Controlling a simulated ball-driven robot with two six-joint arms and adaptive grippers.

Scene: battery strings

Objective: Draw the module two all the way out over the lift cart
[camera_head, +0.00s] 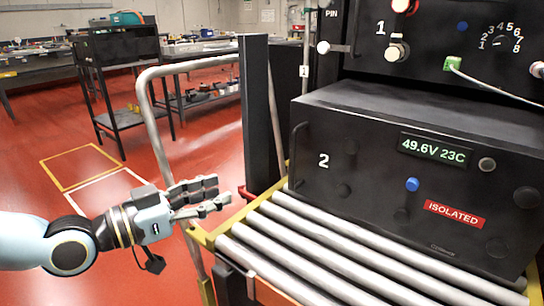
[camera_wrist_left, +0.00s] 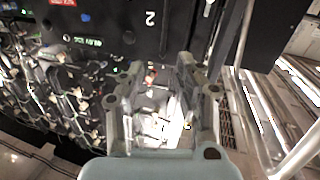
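Module two (camera_head: 370,185) is a black box marked 2, with a green "49.6V 23C" readout, a blue knob and a red ISOLATED label. It is in the rack behind the lift cart's (camera_head: 330,262) rollers; how far it reaches over them is unclear. A vertical handle (camera_head: 296,155) is at its front left. My left gripper (camera_head: 212,196) is left of the module, near the cart's yellow edge, apart from the handle. In the left wrist view its fingers (camera_wrist_left: 160,82) are spread and empty, with the module's face (camera_wrist_left: 140,35) beyond. My right gripper is not in view.
Module one (camera_head: 450,35) sits above, with knobs, a dial and a green plug (camera_head: 453,63) on a cable. A grey bent handrail (camera_head: 150,110) and dark post (camera_head: 256,110) stand at the left. A black shelf cart (camera_head: 120,75) is farther back; red floor there is open.

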